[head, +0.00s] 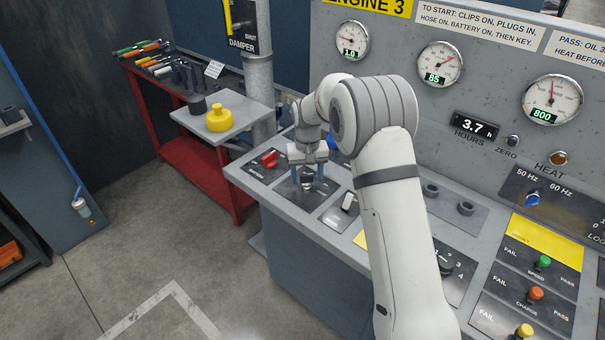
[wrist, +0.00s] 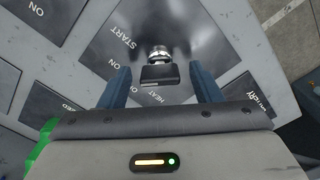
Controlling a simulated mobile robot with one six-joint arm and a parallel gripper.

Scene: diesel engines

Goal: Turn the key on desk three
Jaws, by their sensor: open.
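The key is in its switch on the sloped front panel of the desk (head: 245,178) under the "ENGINE 3" sign (head: 368,5). In the wrist view, the key's black head (wrist: 160,75) stands in front of a round metal lock (wrist: 158,52) on a dark plate marked START, ON and HEAT. My gripper (head: 308,174) is open over the key, and its blue fingers (wrist: 161,84) are on either side of the key's head, with gaps on both sides. In the head view, my fingers partly hide the key.
A red battery switch (head: 269,158) sits left of the key plate, and a white rocker switch (head: 347,202) sits to its right. Gauges line the upright panel; one gauge (head: 552,98) reads 800. A yellow-topped container (head: 219,118) stands on a grey shelf at the left.

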